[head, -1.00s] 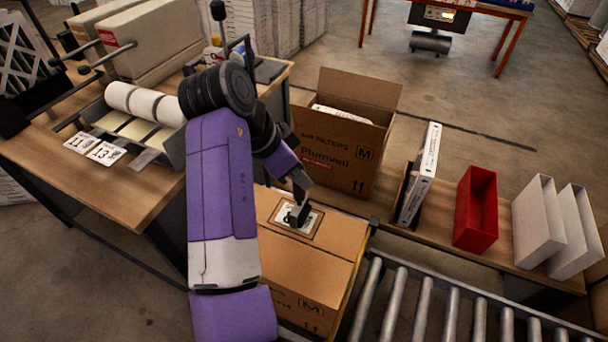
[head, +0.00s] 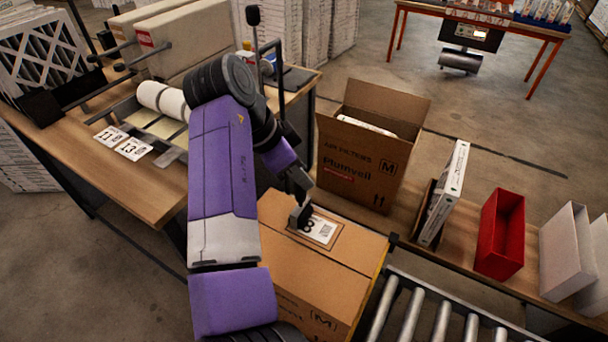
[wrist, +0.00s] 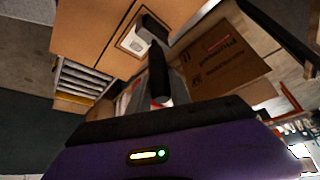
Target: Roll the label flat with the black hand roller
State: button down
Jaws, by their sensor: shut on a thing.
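The white label (head: 320,230) lies on top of the closed cardboard box (head: 345,252), inside a darker outlined patch. It shows a black digit and a code block; its left end is partly hidden by the roller. The black hand roller (head: 299,217) is at the label's left end, seemingly touching it. My gripper (head: 299,197) is shut on the roller, just above the box. In the wrist view the roller (wrist: 153,28) is beside the label (wrist: 134,42), and one dark finger (wrist: 159,76) shows. The roller's handle is mostly hidden.
An open air-filter carton (head: 365,150) stands just behind the box. A roller conveyor (head: 430,315) lies at front right. A white filter box (head: 446,192), a red bin (head: 501,235) and white bins stand further right. A bench with label cards (head: 133,148) is at left.

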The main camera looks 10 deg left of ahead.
jog(key=shift+r+p, duration=3)
jog(key=shift+r, duration=1.1)
